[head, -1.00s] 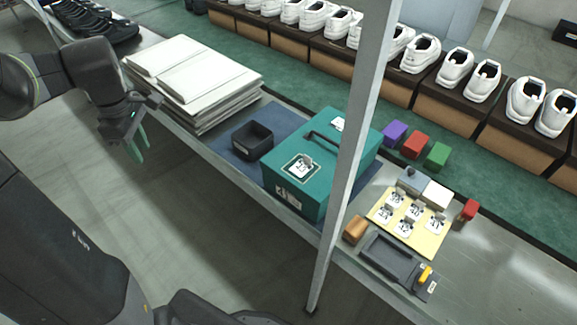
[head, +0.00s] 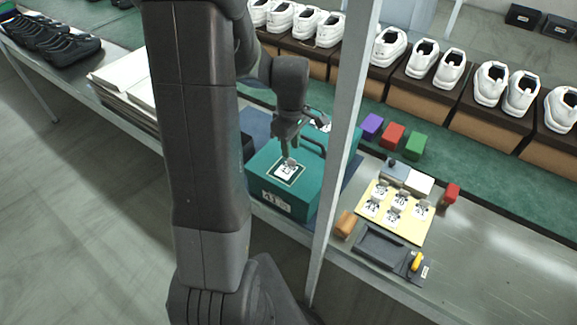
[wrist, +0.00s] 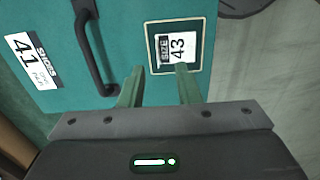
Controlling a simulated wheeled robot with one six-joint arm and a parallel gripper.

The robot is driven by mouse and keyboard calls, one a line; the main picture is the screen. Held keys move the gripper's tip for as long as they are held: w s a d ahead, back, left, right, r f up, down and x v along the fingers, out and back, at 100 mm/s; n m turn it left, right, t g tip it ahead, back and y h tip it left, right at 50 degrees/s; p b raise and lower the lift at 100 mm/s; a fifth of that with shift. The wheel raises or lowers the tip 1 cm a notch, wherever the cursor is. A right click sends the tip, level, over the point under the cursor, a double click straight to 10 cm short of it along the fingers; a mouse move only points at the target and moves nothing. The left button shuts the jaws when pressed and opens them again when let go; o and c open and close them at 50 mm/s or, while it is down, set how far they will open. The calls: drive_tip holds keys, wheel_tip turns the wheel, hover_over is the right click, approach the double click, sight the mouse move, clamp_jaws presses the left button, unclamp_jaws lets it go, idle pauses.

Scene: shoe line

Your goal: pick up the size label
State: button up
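The size label (wrist: 178,46), a small white tag reading "SIZE 43", lies inside a white-edged dark square on the lid of the teal shoe box (head: 262,170). In the head view the label (head: 289,166) shows just under my gripper (head: 287,150). In the wrist view my gripper (wrist: 160,70) is open, with two green fingers apart and nothing between them. The right fingertip is at the label's lower edge; I cannot tell whether it touches. The left fingertip is over bare lid beside the dark handle (wrist: 92,50).
A second label (wrist: 32,60) reading "41" is on the lid beyond the handle. A grey post (head: 340,150) stands close right of the box. A yellow mat (head: 398,230) holds several small tags. Coloured blocks (head: 393,135) and a dark tray (head: 380,247) are nearby.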

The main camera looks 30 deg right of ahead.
sight(286, 167)
drive_tip(key=shift+w+f+p, duration=0.15)
drive_tip(key=shift+f+p, duration=0.05)
drive_tip(key=shift+f, duration=0.9)
drive_tip(key=shift+w+f+p, duration=0.1)
drive_tip(key=shift+f+p, duration=0.05)
drive_tip(key=shift+f, duration=0.95)
drive_tip(key=shift+c, duration=0.4)
clamp_jaws()
